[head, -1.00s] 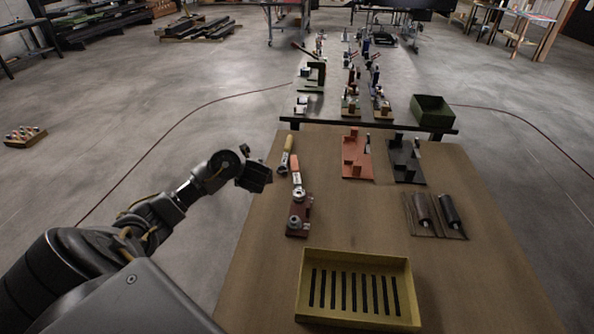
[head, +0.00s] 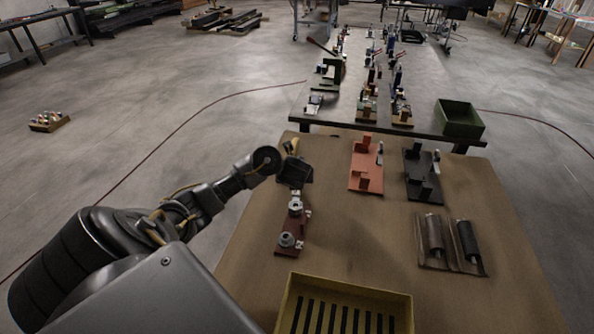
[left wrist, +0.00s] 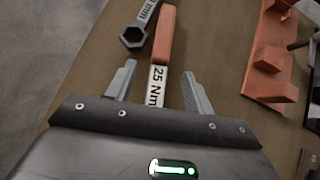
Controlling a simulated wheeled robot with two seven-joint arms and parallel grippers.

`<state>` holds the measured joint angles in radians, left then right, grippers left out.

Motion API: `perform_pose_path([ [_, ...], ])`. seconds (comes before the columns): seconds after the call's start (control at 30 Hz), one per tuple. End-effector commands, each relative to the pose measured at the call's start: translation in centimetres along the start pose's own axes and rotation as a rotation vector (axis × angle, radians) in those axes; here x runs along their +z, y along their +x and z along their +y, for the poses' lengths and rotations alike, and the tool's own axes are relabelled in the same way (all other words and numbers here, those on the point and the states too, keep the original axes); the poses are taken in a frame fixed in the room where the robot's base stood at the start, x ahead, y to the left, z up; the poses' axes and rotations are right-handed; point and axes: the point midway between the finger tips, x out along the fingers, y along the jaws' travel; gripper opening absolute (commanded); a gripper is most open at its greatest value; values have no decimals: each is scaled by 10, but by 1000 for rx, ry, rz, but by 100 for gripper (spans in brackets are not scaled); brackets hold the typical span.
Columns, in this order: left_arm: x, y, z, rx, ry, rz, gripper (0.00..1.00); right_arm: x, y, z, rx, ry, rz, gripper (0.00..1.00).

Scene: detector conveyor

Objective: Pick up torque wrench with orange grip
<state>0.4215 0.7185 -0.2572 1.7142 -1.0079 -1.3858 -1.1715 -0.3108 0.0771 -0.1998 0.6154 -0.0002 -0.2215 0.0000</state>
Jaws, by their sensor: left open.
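The torque wrench with the orange grip (left wrist: 166,36) lies on the brown table in the left wrist view. Its pale shaft is marked "25 Nm" and runs between the fingers of my left gripper (left wrist: 159,77). The gripper is open, with one finger on each side of the shaft. In the head view my left gripper (head: 294,174) covers most of this wrench. A second wrench with a dark hexagonal head (left wrist: 132,36) and an "mm" label lies just left of the orange grip. My right gripper is not in view.
A reddish block with metal sockets (head: 289,241) stands nearer on the table (head: 345,235). A yellow slotted tray (head: 345,285) is at the front. Red (head: 364,180) and black (head: 417,187) fixtures stand to the right, with two rollers (head: 466,240) nearer. The middle is clear.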

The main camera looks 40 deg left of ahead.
Motion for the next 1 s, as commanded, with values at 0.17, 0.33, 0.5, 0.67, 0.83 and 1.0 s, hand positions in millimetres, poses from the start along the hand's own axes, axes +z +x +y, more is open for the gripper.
perform_pose_path([
  [0.17, -1, 20, -1, 0, 1, -1, 53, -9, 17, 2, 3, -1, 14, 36],
  [0.33, 0, 22, -3, -2, 2, -1, 53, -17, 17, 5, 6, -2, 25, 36],
  [0.5, 1, 44, -2, 0, 2, -1, 53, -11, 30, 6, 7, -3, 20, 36],
  [0.67, 2, 66, -2, 0, 3, 0, 53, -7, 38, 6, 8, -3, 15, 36],
  [0.83, 5, 73, -3, -2, 2, -2, 53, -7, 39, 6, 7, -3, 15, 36],
  [1.0, 5, 73, -3, -2, 2, -1, 53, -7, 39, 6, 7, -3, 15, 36],
])
